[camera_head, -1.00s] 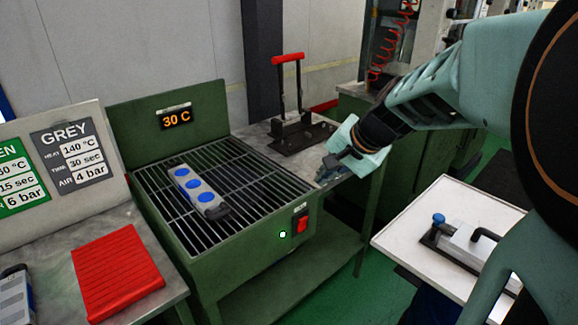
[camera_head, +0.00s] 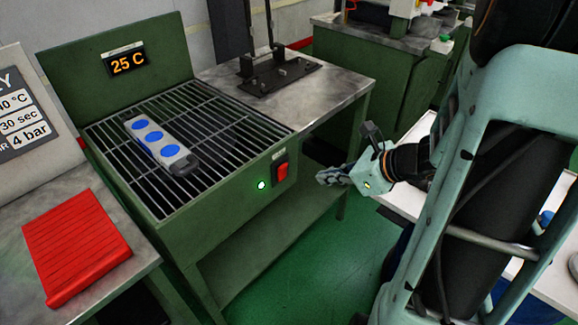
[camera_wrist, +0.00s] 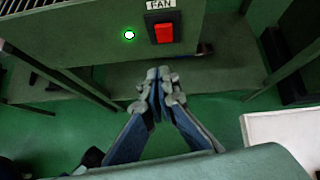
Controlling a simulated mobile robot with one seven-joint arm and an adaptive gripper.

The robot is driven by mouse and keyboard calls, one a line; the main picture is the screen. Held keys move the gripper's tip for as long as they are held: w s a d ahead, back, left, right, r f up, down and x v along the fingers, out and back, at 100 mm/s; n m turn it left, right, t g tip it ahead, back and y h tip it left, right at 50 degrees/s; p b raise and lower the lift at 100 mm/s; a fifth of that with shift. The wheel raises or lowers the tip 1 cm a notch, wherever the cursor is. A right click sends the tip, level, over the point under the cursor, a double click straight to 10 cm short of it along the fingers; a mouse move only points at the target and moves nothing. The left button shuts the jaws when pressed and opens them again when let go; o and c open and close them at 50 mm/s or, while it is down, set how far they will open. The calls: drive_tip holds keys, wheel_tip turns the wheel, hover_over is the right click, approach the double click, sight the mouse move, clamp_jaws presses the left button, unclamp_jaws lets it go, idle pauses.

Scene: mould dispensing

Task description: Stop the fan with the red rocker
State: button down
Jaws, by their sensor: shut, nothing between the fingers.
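The red rocker (camera_head: 282,172) sits in a black frame on the front face of the green cooling station (camera_head: 215,206), under a small label. In the wrist view the rocker (camera_wrist: 164,33) is just beyond my fingertips, and the label above it reads FAN. A green lamp (camera_head: 262,185) glows to its left. The display (camera_head: 127,63) reads 25 C. My gripper (camera_head: 322,178) is shut and empty, to the right of the rocker and apart from it in the head view. In the wrist view my gripper (camera_wrist: 159,74) points up towards the rocker, slightly below it.
A grey mould with blue circles (camera_head: 158,141) lies on the grille (camera_head: 215,118). A red ribbed mat (camera_head: 76,243) lies on the left bench. A metal table (camera_head: 330,85) with a black clamp stands behind. Open floor (camera_head: 290,265) lies below my gripper.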

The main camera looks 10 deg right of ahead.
drive_tip(key=shift+w+d+f+m, duration=0.15)
drive_tip(key=shift+d+f+m, duration=0.25)
drive_tip(key=shift+m, duration=0.6)
drive_tip(key=b, duration=0.3)
approach(284, 170)
drive_tip(key=w+f, duration=0.1)
drive_tip(key=a+f, duration=0.1)
drive_tip(key=f, duration=0.1)
drive_tip(key=w+a+f, duration=0.1)
drive_tip(key=f, duration=0.1)
drive_tip(key=shift+w+a, duration=0.1)
drive_tip(key=shift+w, duration=0.25)
drive_tip(key=shift+w+a, duration=0.25)
drive_tip(key=shift+w, duration=0.15)
drive_tip(key=shift+w+a+r, duration=0.2)
drive_tip(key=shift+w+a, duration=0.05)
drive_tip(key=shift+w, duration=0.05)
